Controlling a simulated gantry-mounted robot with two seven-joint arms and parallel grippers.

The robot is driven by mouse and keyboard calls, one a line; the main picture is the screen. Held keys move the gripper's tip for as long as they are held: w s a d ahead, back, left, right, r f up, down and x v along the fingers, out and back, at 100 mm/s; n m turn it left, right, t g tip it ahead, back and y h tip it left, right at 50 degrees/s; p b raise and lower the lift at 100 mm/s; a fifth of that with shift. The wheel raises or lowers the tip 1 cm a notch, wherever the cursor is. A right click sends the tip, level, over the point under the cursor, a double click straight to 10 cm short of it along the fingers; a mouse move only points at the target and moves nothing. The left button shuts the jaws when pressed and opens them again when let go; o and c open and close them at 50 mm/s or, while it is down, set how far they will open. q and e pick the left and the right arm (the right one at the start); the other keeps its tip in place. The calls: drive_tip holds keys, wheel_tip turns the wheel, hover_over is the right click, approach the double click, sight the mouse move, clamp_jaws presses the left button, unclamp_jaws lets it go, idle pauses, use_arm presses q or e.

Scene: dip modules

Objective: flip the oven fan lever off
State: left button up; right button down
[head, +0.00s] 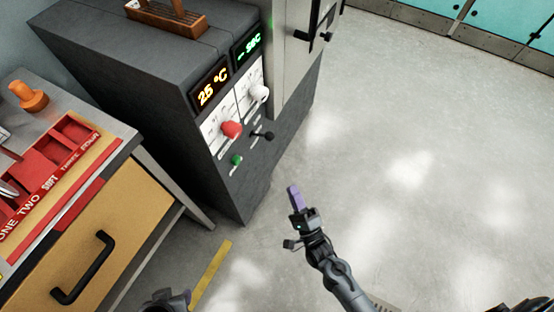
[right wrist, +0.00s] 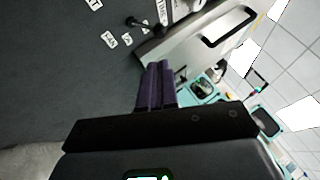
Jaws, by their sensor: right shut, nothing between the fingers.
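The oven (head: 180,85) is a dark grey cabinet with a control panel on its front. A black lever with a round tip (head: 268,135) sticks out below the knobs, right of a small green button (head: 236,160). The lever also shows near the top of the right wrist view (right wrist: 132,22). My right gripper (head: 293,190) has its purple fingers shut with nothing between them. It is in front of the oven, below and right of the lever in the head view, apart from it. The right wrist view shows the shut fingers (right wrist: 158,72) below the lever.
A red knob (head: 231,129) and a white knob (head: 259,93) sit above the lever, under displays. A grey door with a handle (head: 319,38) stands open at the oven's right. A workbench with a drawer (head: 130,210) is at left. The floor at right is clear.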

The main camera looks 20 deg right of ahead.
use_arm(q)
wheel_tip(320, 180, down, 6)
drive_tip(key=b, duration=0.5)
drive_tip(key=shift+b, duration=0.3)
use_arm(e)
drive_tip(key=x, duration=1.4)
drive_tip(key=shift+f, duration=0.25)
